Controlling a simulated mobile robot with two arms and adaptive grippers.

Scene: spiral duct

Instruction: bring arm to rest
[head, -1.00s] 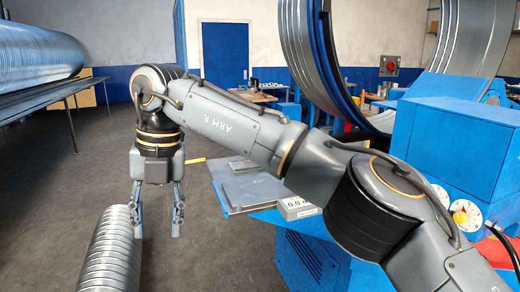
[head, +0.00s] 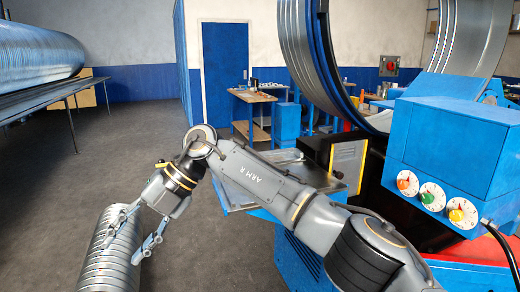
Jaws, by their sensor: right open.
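My right arm reaches in from the lower right across the head view. Its gripper (head: 143,232) is open and points down and to the left. The gripper is at a spiral duct piece (head: 100,255) at the bottom left; one finger overlaps the duct's right side in the picture. I cannot tell whether they touch. Nothing shows between the fingers. My left gripper is not in view.
A blue machine with coloured knobs (head: 430,195) stands at the right, with a metal table (head: 240,200) partly behind my arm. A large metal coil (head: 300,50) rises behind. A big duct (head: 35,55) lies on a rack (head: 50,95) at the left. Grey floor (head: 125,145) is open between.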

